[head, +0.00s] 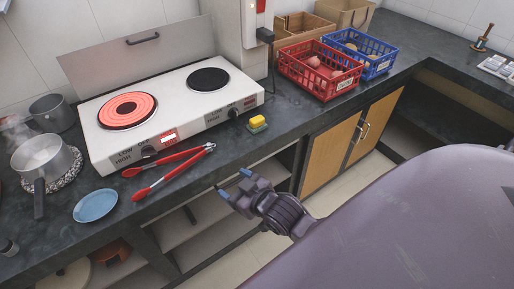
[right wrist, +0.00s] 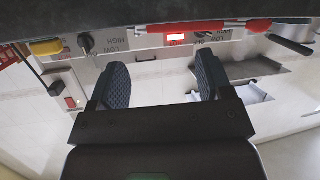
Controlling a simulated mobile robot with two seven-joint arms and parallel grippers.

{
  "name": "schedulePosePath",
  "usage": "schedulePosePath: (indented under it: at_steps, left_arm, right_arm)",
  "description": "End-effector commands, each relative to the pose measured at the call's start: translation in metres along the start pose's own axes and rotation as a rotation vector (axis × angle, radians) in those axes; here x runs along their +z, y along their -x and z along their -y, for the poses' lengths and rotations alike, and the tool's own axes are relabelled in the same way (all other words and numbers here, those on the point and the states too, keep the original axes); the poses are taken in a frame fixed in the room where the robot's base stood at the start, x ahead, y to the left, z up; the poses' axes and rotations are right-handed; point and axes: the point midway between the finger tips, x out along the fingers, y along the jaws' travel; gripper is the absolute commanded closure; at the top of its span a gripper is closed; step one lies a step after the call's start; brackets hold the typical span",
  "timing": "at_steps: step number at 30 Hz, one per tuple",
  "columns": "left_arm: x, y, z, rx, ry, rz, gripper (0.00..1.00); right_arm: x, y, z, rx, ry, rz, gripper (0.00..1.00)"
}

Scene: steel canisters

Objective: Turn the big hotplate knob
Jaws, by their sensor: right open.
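The white double hotplate (head: 172,122) stands on the dark counter. Its bigger plate (head: 127,110), at the left, glows red; the smaller plate (head: 208,80), at the right, is black. The big plate's dark knob (head: 148,151) is on the front panel, left of a lit red display (head: 168,137). The small plate's knob (head: 233,112) is further right and also shows in the right wrist view (right wrist: 86,42). My right gripper (head: 233,182) is open and empty, in front of the counter edge, apart from both knobs. My left gripper is out of view.
Red-handled tongs (head: 168,172) lie in front of the big plate's knob. A steaming pot (head: 42,158) and blue saucer (head: 95,205) are at the left. Red (head: 318,72) and blue (head: 360,52) crates stand at the back right.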

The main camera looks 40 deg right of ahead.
Motion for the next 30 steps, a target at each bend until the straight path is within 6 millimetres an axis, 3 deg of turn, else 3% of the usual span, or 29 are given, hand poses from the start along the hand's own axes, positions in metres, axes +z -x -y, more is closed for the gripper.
schedulePosePath:
  at_steps: [12, 27, 30]
  left_arm:
    - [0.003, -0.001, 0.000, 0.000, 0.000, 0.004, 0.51]
    - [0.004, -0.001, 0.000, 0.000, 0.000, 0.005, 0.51]
    - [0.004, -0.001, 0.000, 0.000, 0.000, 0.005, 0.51]
  right_arm:
    - [0.049, 0.033, -0.013, 0.051, -0.038, 0.098, 0.28]
    - [0.058, 0.040, -0.015, 0.062, -0.044, 0.118, 0.28]
    - [0.058, 0.040, -0.015, 0.062, -0.044, 0.118, 0.43]
